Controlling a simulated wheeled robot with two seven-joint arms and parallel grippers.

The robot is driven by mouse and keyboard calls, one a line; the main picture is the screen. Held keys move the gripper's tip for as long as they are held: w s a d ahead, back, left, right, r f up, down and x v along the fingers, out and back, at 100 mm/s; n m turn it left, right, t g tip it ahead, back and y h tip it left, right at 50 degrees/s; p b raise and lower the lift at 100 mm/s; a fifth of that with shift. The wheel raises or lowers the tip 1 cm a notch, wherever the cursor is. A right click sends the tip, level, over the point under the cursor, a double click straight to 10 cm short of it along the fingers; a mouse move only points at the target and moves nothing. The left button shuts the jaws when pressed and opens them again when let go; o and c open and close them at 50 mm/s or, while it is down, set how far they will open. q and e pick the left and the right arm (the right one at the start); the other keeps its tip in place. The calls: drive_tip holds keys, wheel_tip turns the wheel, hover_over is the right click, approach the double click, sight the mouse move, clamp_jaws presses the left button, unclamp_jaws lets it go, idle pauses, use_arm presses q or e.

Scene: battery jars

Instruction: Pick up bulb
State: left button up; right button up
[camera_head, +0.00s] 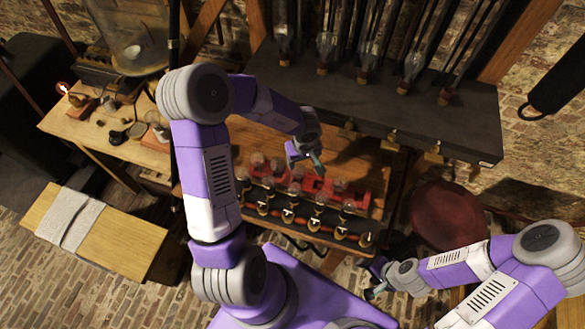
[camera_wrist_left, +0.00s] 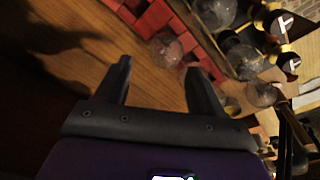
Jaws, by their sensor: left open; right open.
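Several clear glass bulbs stand in a row of red blocks on the wooden bench (camera_head: 262,133); one bulb (camera_head: 340,185) sits at the right part of the row. My left gripper (camera_head: 304,162) is open and empty above the bench, at the back edge of the row. In the left wrist view, a clear round bulb (camera_wrist_left: 166,48) by the red blocks (camera_wrist_left: 196,47) shows just beyond the open fingers (camera_wrist_left: 160,72), not between them. My right gripper (camera_head: 375,284) is open and empty, low and to the right, away from the bulbs.
A dark shelf (camera_head: 395,110) with tall glass tubes stands behind. A red round stool (camera_head: 448,216) is at the right. A cluttered side table (camera_head: 85,140) is at the left. Bare wood lies behind the row.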

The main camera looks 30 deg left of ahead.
sight(299, 166)
use_arm(q)
drive_tip(key=shift+s+a+f+b, duration=0.1)
drive_tip(key=shift+a+f+b, duration=0.25)
drive_tip(key=shift+f, duration=0.2)
drive_tip(key=shift+a+f+b, duration=0.2)
drive_tip(key=shift+a+f, duration=0.15)
drive_tip(key=shift+f, duration=0.2)
drive_tip(key=f+b, duration=0.1)
drive_tip(key=f, duration=0.2)
drive_tip(key=f+b, duration=0.1)
drive_tip(key=f, duration=0.1)
drive_tip(key=shift+w+a+f+b, duration=0.1)
drive_tip(key=shift+w+f+b, duration=0.15)
drive_tip(key=shift+w+b, duration=0.1)
drive_tip(key=shift+r, duration=0.1)
drive_tip(key=c, duration=0.9)
